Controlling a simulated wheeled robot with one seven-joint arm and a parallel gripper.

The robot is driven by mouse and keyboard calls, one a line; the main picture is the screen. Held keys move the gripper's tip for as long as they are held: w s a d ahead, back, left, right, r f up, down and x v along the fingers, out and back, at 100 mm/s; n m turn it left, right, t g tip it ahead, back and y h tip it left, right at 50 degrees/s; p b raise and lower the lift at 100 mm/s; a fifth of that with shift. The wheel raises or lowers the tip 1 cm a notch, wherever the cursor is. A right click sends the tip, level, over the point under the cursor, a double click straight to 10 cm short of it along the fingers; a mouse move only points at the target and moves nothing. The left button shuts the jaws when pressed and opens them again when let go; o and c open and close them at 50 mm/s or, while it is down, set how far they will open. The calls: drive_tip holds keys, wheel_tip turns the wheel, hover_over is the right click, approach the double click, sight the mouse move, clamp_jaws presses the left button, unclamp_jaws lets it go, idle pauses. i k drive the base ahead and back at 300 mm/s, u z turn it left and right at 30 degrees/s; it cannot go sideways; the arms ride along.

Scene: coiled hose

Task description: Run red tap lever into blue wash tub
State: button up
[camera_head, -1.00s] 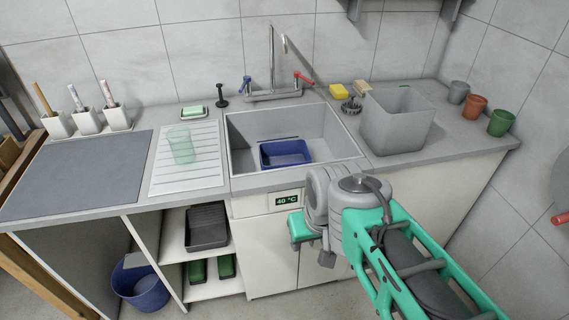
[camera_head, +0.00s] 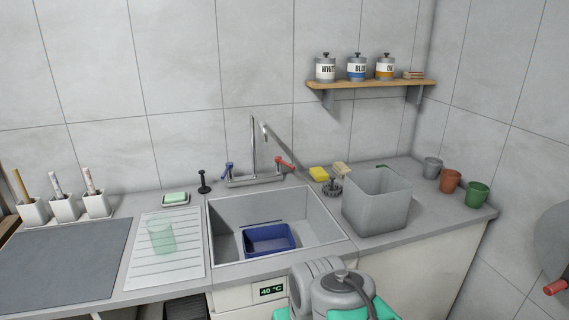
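The tap (camera_head: 254,155) stands behind the sink, with a tall spout, a blue lever (camera_head: 227,171) on its left and a red lever (camera_head: 284,162) on its right. The blue wash tub (camera_head: 270,253) sits in the sink basin (camera_head: 325,226), below the tap. It looks empty; no water stream is visible. My arm shows at the bottom, in front of the sink and well short of the tap. Its gripper end is not visible in this view.
A green glass (camera_head: 160,237) stands on the drainer. A shelf (camera_head: 370,84) holds labelled jars. Several cups stand at the far right.

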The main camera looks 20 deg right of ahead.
sight(279, 159)
drive_tip(key=u, duration=0.35)
drive_tip(key=i, duration=0.9)
drive_tip(key=u, duration=0.2)
